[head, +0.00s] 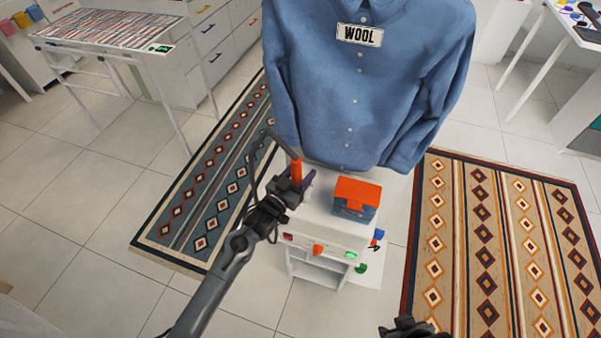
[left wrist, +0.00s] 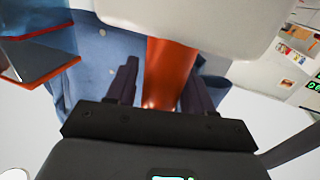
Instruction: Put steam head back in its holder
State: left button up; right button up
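The steam head appears as an orange handle (head: 296,172), upright at the left edge of the white steamer cabinet (head: 318,225). In the left wrist view the orange handle (left wrist: 168,70) stands between the two dark fingers of my left gripper (left wrist: 162,82). The fingers are apart, with narrow gaps showing on both sides, so the gripper looks open around it. In the head view my left gripper (head: 303,184) is at the handle's lower part. The holder cannot be clearly made out. My right gripper (head: 408,329) is partly cut off at the bottom edge; its fingers are unclear.
A blue shirt (head: 365,95) with a WOOL label hangs behind the cabinet. An orange and blue box (head: 355,199) stands on its top. An orange knob (head: 318,249) sits on its front. Patterned rugs (head: 500,240) lie beside it, with open tiled floor in front.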

pick_arm(q)
jog(key=shift+o, duration=1)
jog(key=shift+f, duration=0.15)
jog(key=shift+s, duration=0.1)
jog(key=p+v, duration=0.1)
jog(key=v, duration=0.9)
jog(key=shift+s+a+p, duration=0.25)
jog(key=shift+s+p, duration=0.05)
jog(key=shift+p, duration=0.05)
